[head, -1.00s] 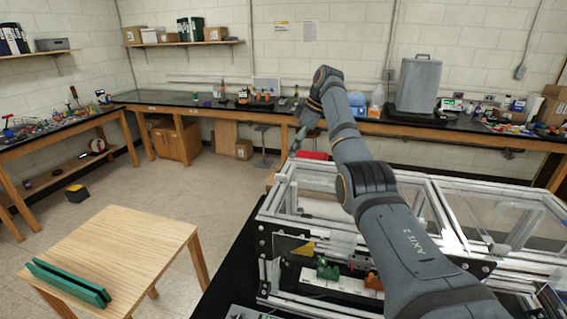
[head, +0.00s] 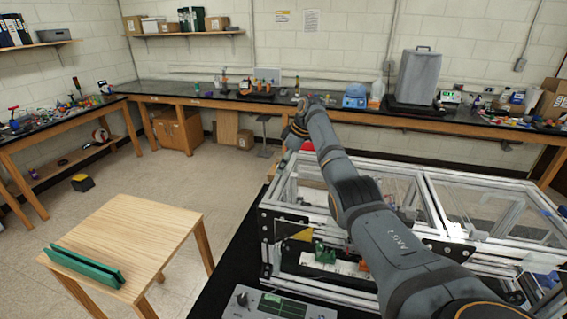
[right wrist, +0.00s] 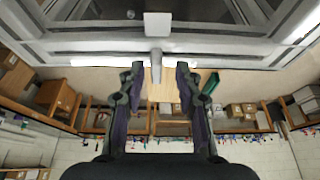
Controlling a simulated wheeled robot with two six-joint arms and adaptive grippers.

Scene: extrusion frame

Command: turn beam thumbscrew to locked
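The extrusion frame (head: 350,161) stands at the right in the head view, with clear panels in its upper part. In the right wrist view, its pale beam (right wrist: 90,46) runs across the top. A small pale block (right wrist: 157,24) sits on the beam, and a short grey upright piece (right wrist: 156,66), which may be the thumbscrew, sticks out below it. My right gripper (right wrist: 159,76) is open, its two dark fingers on either side of this piece with gaps. I cannot read the thumbscrew's setting. In the head view, my right arm hides part of the frame. My left gripper is out of view.
A wooden table (head: 140,235) with a green bar (head: 85,267) stands at the left. A grey control box (head: 270,303) lies at the bottom near the frame. Cluttered benches line the walls.

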